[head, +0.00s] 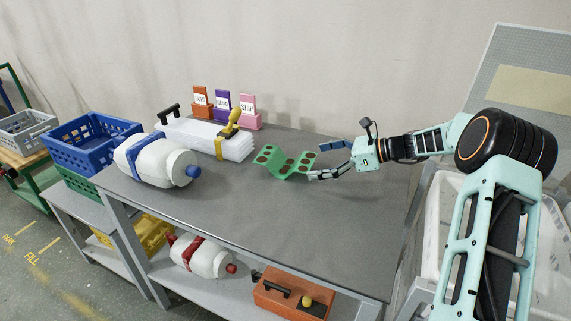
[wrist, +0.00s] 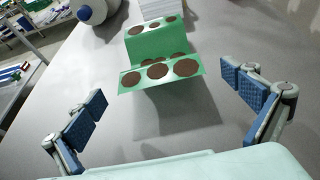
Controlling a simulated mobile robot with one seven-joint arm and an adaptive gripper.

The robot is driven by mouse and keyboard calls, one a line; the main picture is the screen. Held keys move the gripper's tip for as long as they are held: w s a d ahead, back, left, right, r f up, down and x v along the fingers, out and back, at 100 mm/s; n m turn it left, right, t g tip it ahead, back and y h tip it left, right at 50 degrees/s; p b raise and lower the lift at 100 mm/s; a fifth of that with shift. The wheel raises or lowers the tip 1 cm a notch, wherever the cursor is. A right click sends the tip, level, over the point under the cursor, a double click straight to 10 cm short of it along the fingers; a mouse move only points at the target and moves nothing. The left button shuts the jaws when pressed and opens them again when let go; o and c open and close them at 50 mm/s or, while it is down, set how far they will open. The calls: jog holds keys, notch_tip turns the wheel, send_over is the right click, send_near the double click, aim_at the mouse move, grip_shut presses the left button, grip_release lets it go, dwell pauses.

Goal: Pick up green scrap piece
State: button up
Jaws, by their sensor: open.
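The green scrap piece (head: 284,163) is a bent, corrugated green sheet with brown round spots. It stands on the grey table (head: 270,220), right of the stack of clear sheets. In the wrist view the green scrap piece (wrist: 160,50) lies ahead of my gripper, between the lines of the two fingers. My gripper (head: 322,161) is just right of the piece, low over the table. In the wrist view my gripper (wrist: 168,105) has its blue-padded fingers wide apart with nothing between them. In the head view I cannot tell whether a finger touches the piece.
HOLD, another and SHIP label blocks (head: 222,105) stand at the back. A white bottle (head: 150,160) lies at left near a blue crate (head: 90,140). The table's front is clear.

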aim_at(309, 162)
jog(key=b+x, duration=0.1)
jog(key=x, duration=0.3)
jog(key=shift+s+a+f, duration=0.1)
jog(key=shift+f, duration=0.1)
jog(key=shift+a+f, duration=0.15)
jog(key=shift+a, duration=0.3)
jog(key=shift+c, duration=0.3)
jog(key=c, duration=1.2)
